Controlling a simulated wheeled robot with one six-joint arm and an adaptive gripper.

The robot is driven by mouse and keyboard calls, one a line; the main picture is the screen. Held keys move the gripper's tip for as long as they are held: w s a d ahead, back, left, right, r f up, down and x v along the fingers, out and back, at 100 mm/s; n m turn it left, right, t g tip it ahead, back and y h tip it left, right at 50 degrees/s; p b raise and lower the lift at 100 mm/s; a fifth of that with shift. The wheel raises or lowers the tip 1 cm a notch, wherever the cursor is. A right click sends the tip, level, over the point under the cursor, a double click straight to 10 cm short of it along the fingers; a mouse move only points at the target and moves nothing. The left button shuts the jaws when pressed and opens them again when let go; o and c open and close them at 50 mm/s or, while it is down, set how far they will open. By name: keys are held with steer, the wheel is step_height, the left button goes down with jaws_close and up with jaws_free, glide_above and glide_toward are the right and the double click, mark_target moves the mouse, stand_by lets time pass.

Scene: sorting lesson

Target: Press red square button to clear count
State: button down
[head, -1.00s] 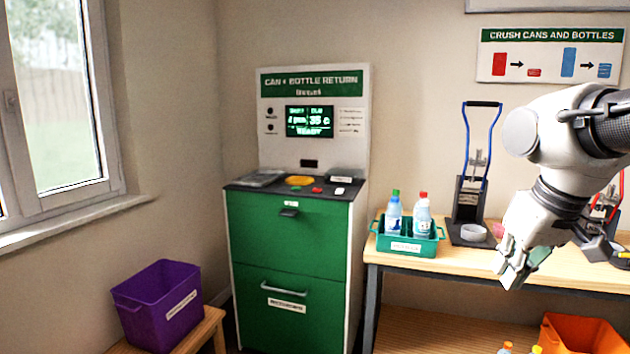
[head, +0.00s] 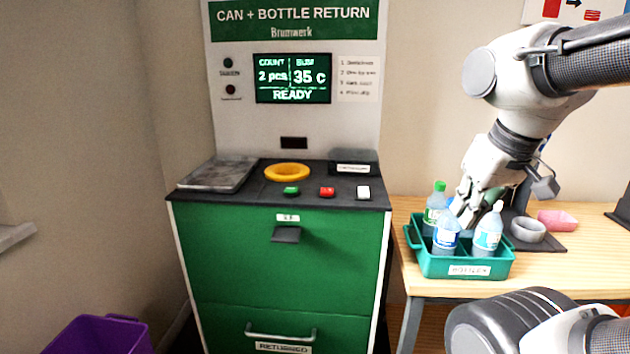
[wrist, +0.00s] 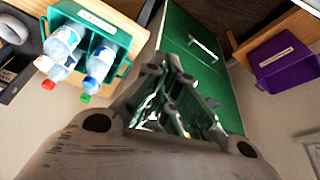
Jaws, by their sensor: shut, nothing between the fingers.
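The screen (head: 292,78) reads count 2 pcs, 35 c and READY. My gripper (head: 468,215) is shut and empty, right of the machine, and overlaps the bottle tray in the head view. It also shows in the wrist view (wrist: 178,115) against the machine's green front. The buttons do not show in the wrist view.
A teal tray (head: 464,270) with several bottles stands on the wooden table (head: 560,262) right of the machine. A yellow ring (head: 287,172) and a metal tray (head: 217,174) are on the machine top. A purple bin (head: 105,335) is at the lower left.

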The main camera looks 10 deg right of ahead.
steer(key=shift+w+a, duration=0.15)
steer(key=shift+w, duration=0.35)
step_height(320, 180, up, 3)
steer(key=m+t+y, duration=0.3)
steer(key=m+t, duration=0.2)
steer(key=m, duration=0.1)
glide_above(330, 189)
steer(key=shift+s+f, duration=0.1)
steer(key=shift+s, duration=0.05)
steer(key=shift+n, duration=0.3)
steer(key=shift+f, duration=4.45)
steer(key=shift+f, duration=0.4)
